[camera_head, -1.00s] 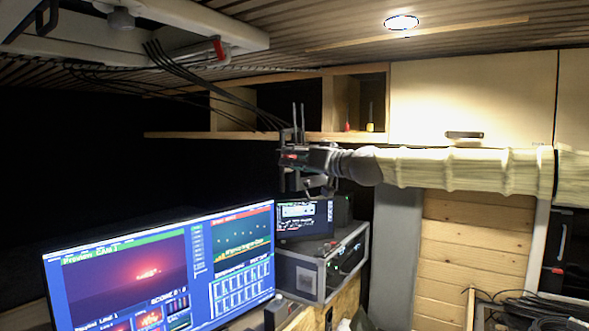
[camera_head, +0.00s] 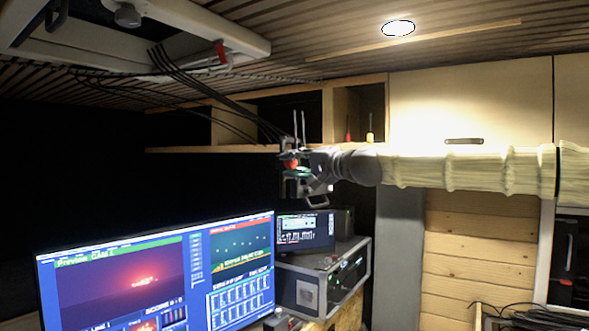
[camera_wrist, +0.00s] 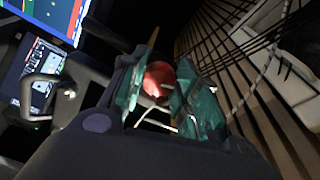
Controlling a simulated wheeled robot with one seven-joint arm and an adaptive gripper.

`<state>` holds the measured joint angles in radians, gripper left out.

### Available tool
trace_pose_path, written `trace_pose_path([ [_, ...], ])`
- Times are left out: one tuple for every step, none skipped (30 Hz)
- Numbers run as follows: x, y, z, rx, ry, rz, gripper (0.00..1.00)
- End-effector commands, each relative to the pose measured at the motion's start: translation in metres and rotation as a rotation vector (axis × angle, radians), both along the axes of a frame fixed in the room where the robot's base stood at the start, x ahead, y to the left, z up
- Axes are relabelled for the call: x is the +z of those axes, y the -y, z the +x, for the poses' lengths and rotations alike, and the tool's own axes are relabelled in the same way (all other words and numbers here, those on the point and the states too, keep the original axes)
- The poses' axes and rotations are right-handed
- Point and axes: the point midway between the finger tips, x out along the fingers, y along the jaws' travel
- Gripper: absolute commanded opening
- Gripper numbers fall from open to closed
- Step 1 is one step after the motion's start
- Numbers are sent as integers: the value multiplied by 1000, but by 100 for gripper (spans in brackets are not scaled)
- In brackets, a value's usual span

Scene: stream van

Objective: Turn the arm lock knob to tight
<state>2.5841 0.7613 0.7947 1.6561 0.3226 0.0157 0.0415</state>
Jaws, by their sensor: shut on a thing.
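In the wrist view a round red knob (camera_wrist: 159,78) sits between the two green-padded fingers of my gripper (camera_wrist: 161,92). The gripper is shut on it, and the fingers hide its sides. A pale bent bar shows just below the knob. In the head view my gripper (camera_head: 291,165) is at the end of my outstretched arm, in front of the dark wall. A small red patch of the knob (camera_head: 290,162) shows there. The knob's mount and any tight mark cannot be made out.
A large monitor (camera_head: 150,275) and a small screen (camera_head: 305,232) on a silver-edged case (camera_head: 315,285) stand below my gripper. Open shelves (camera_head: 325,118) and a closed cabinet (camera_head: 470,95) are behind and above. Black cables (camera_head: 210,95) hang from the ceiling.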

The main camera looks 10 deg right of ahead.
Motion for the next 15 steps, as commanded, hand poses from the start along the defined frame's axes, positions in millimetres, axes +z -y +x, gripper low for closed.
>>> trace_pose_path([
  [0,1,0,-3,-19,31,7],
  [0,1,0,-3,-32,51,7],
  [0,1,0,-3,-48,75,7],
  [1,1,0,-3,-61,93,7],
  [1,1,0,-3,-71,109,7],
  [1,1,0,-3,-86,130,7],
  [1,1,0,-3,-96,144,7],
  [1,1,0,-2,-105,158,7],
  [1,1,0,-2,-117,175,7],
  [1,1,0,-2,-124,185,7],
  [1,1,0,-2,-132,197,7],
  [1,1,0,-2,-141,210,7],
  [1,1,0,-2,-146,219,7],
  [1,1,0,-2,-151,225,7],
  [1,1,0,-2,-156,233,7],
])
